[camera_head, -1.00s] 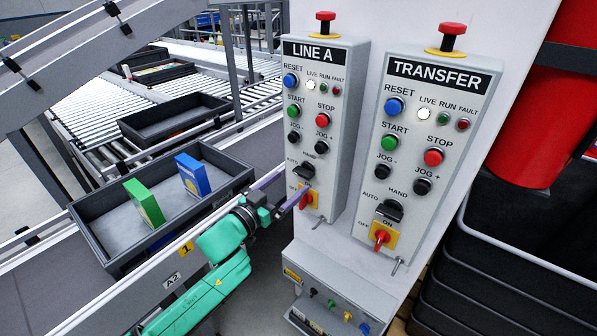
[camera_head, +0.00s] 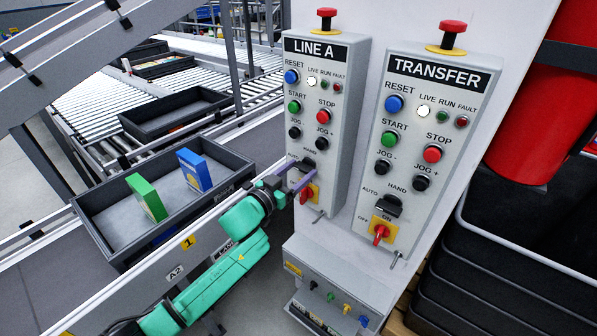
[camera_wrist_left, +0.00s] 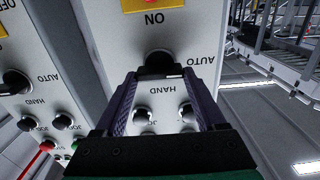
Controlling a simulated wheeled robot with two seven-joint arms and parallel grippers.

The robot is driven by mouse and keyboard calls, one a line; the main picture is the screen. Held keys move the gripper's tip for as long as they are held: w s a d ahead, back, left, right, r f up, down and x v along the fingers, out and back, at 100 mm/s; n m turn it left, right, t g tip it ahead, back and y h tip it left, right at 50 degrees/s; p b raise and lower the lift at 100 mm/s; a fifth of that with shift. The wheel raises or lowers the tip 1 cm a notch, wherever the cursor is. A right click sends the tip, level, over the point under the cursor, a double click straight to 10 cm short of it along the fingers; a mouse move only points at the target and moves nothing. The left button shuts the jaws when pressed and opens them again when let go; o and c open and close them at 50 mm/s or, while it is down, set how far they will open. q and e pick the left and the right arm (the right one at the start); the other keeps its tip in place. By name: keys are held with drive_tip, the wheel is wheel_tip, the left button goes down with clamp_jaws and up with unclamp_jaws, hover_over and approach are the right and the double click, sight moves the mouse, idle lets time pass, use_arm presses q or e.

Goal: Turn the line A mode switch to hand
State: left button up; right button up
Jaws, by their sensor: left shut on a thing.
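The LINE A box (camera_head: 346,110) stands left of the TRANSFER box on a pale panel. Its mode switch (camera_head: 308,166) is a black knob below the JOG buttons, with AUTO to its left and HAND above. My left gripper (camera_head: 299,175) reaches it from the lower left, its purple fingers shut on the knob. The left wrist view shows the panel upside down, with the knob (camera_wrist_left: 158,62) between the fingertips (camera_wrist_left: 160,78). The fingers partly cover the knob, and I cannot tell which label it points to. My right gripper is not in view.
A red-handled switch (camera_head: 309,193) on a yellow plate sits just below the fingers. The TRANSFER box (camera_head: 432,140) has a similar mode switch (camera_head: 387,207). A grey tray (camera_head: 100,225) with a green box and a blue box stands on the conveyor to the left.

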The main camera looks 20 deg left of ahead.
use_arm(q)
drive_tip(key=shift+m, duration=0.3)
drive_tip(key=m, duration=0.3)
drive_tip(key=shift+f+m+b, duration=0.15)
drive_tip(key=shift+m+b, duration=0.15)
drive_tip(key=shift+b, duration=0.1)
drive_tip(key=m+b, duration=0.1)
drive_tip(key=m, duration=0.3)
drive_tip(key=shift+s+d+m, duration=0.1)
drive_tip(key=shift+m, duration=0.2)
drive_tip(key=m, duration=0.3)
drive_tip(key=m+b, duration=0.1)
drive_tip(key=m, duration=0.2)
drive_tip(key=m+b, duration=0.1)
drive_tip(key=m, duration=0.1)
drive_tip(key=shift+d+f+m, duration=0.1)
drive_tip(key=shift+f+m, duration=0.15)
drive_tip(key=shift+m, duration=0.15)
drive_tip(key=o, duration=1.3)
drive_tip(key=shift+r, duration=0.1)
drive_tip(key=shift+s, duration=0.1)
